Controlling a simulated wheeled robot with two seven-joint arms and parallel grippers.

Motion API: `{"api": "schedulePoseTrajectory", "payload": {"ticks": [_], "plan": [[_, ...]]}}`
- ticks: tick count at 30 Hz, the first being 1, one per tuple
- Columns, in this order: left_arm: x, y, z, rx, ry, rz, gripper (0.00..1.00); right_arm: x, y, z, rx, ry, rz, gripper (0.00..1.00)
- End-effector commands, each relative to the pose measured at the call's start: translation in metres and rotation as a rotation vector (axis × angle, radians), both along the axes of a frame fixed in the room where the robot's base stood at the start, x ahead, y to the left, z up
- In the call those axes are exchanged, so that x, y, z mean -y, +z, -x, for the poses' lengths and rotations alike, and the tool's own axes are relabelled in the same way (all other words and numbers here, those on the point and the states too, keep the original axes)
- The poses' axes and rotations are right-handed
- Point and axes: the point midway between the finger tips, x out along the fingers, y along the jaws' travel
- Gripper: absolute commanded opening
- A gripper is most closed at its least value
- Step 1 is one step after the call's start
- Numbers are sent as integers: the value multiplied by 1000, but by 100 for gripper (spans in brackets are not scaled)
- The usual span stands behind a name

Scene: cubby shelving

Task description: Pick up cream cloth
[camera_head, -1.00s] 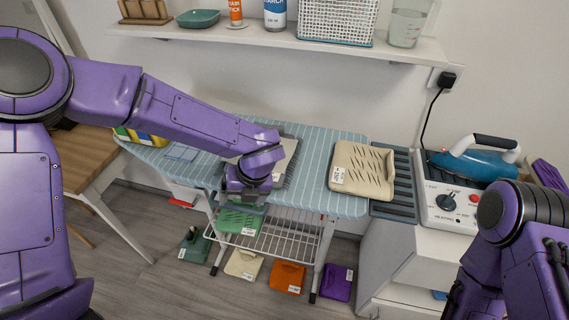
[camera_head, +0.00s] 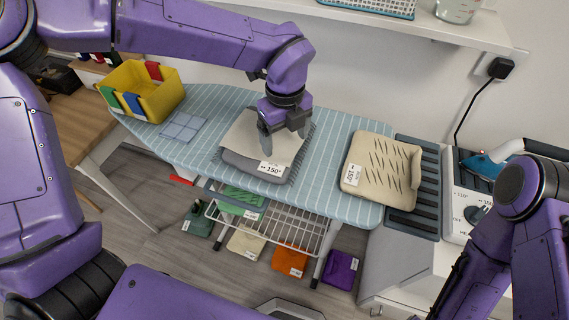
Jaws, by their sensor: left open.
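The cream cloth (camera_head: 240,138) lies flat on a grey slab (camera_head: 238,166) on the blue striped ironing board (camera_head: 337,196). A white "150°" tag (camera_head: 271,168) sits at its front edge. My left gripper (camera_head: 282,142) points down over the cloth with its fingers apart. The gripper covers part of the cloth's right side, and I cannot tell whether the fingertips touch it. My right arm shows at the lower right, but its gripper is not visible.
A wire rack (camera_head: 275,226) hangs below; a shelf (camera_head: 440,38) is above.

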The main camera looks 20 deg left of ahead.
Motion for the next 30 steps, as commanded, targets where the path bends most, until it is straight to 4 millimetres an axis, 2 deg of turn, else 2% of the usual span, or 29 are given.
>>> {"api": "schedulePoseTrajectory", "payload": {"ticks": [1, 6, 9, 23, 24, 30], "plan": [[0, -18, 0, -1, -1, -1, 85, 0, -15, 0, 0, 0, 0, 62], [-1, -49, 1, -1, 1, 0, 85, 0, -39, 0, 1, 0, 1, 62], [-2, -59, 1, -1, 2, 0, 85, 0, -48, 0, 0, 0, 0, 62], [-2, -63, 1, -1, 4, -1, 85, 0, -50, 0, 1, 0, 1, 62], [-2, -63, 1, -1, 4, -1, 84, 0, -50, 0, 1, 0, 1, 62], [-3, -63, 1, -2, 4, -1, 51, 0, -50, 0, 1, 0, 1, 62]]}}
